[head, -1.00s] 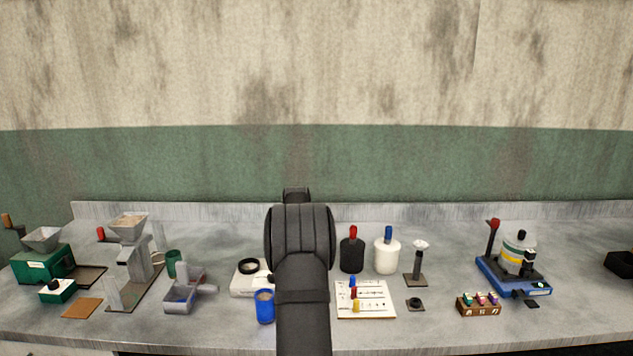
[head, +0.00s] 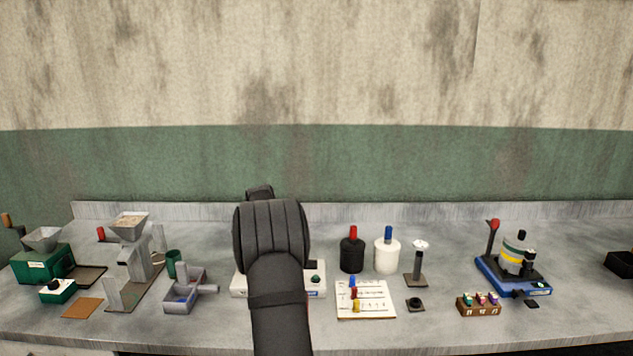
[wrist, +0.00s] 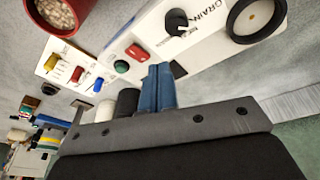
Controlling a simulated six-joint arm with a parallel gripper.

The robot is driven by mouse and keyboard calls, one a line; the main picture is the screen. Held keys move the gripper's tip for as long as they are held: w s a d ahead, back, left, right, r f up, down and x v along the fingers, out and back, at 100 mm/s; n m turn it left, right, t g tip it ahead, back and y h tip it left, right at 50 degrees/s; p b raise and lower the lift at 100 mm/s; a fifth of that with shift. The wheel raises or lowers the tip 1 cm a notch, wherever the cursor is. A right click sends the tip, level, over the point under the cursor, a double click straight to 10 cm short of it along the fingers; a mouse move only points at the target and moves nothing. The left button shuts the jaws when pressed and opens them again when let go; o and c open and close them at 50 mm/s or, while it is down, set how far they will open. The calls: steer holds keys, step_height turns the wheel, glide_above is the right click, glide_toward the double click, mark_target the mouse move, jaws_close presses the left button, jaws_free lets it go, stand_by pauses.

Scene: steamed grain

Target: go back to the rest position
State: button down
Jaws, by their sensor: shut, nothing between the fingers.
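My gripper (wrist: 158,88) shows in the wrist view as two blue fingers pressed together, with nothing between them. It points over the bench near the white grain device (wrist: 215,35), which has a black knob, a red switch and a green button. In the head view my dark arm rises in front of the bench centre and hides the gripper. The white device (head: 318,285) shows partly on both sides of the arm.
A red container of grain (wrist: 60,12) stands beside the device in the wrist view. A white peg board (head: 378,303), black bottle (head: 352,256) and white bottle (head: 387,257) stand right of the arm. A grey tray (head: 182,300) is left. The wall behind is clear.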

steer(key=shift+s+a+f+m+h, duration=0.15)
steer(key=shift+s+a+m, duration=0.05)
steer(key=shift+a+m, duration=0.3)
steer(key=shift+s+a+f+m+h, duration=0.2)
steer(key=shift+a+m, duration=0.2)
steer(key=shift+a, duration=0.2)
steer(key=shift+r, duration=0.1)
steer(key=w+d+r+n+y, duration=0.2)
steer(key=d+n, duration=0.5)
steer(key=d, duration=0.1)
steer(key=shift+w+r+y, duration=0.2)
steer(key=shift+w+y, duration=0.1)
steer(key=shift+y, duration=0.05)
stand_by(1.1)
